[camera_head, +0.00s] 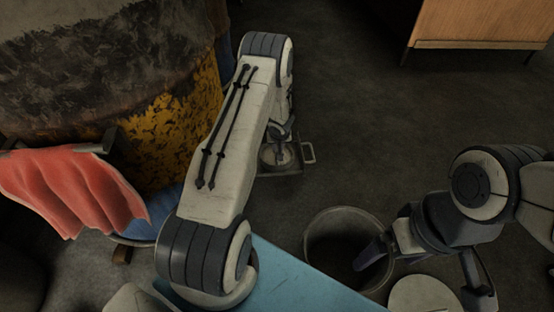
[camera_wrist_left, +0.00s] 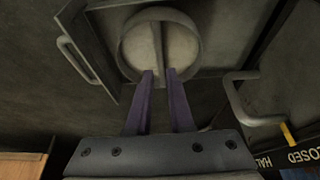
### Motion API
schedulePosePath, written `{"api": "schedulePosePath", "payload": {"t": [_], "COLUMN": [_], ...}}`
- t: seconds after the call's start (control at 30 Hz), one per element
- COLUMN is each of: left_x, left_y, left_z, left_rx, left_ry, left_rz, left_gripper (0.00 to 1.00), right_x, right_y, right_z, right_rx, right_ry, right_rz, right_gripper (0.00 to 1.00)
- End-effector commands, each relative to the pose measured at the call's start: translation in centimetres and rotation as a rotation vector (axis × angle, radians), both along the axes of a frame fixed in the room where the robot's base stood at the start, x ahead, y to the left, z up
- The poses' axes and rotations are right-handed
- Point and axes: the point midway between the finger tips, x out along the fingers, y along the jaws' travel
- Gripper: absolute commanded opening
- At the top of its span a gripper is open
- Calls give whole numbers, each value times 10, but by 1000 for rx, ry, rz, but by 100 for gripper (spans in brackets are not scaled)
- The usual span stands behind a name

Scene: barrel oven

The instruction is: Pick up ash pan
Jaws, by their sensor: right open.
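A dark square pan with a light side handle, which looks like the ash pan (camera_head: 296,171), is on the floor beside the barrel. A round pale piece with a raised bar across it sits within its outline. The pan also shows in the left wrist view (camera_wrist_left: 102,22), with the handle at its left. My left gripper (camera_head: 281,143) reaches down over the round piece. In the left wrist view its purple fingers (camera_wrist_left: 160,72) stand slightly apart, tips at the bar's lower end; contact is unclear. My right gripper (camera_head: 372,256) is open, over the bucket at the lower right.
The yellow, rusty barrel oven (camera_head: 180,125) stands at left, with a red cloth (camera_head: 70,190) by it. A dark round bucket (camera_head: 338,212) stands at lower middle, beside a blue surface (camera_head: 300,281). A wooden cabinet (camera_head: 480,22) is at upper right. Floor between is clear.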

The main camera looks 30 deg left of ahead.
Motion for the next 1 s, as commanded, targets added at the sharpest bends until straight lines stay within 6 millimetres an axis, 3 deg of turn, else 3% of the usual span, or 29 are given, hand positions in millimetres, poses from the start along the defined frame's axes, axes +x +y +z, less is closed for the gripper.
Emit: {"api": "schedulePosePath", "payload": {"t": [0.53, 0.9, 0.97, 1.0], "left_x": [17, 20, 20, 20], "left_y": [14, 16, 16, 16], "left_z": [-58, -65, -64, -64], "left_rx": [0, 1, 1, 1], "left_ry": [0, -1, -1, -1], "left_rz": [2, -1, -1, -1], "left_gripper": [20, 20, 0, 0], "right_x": [0, 0, 0, 0], "right_y": [0, 0, 0, 0], "right_z": [3, 3, 3, 3], "right_rx": [0, 0, 0, 0], "right_ry": [0, 0, 0, 0], "right_rz": [0, 0, 0, 0], "right_gripper": [100, 100, 100, 100]}}
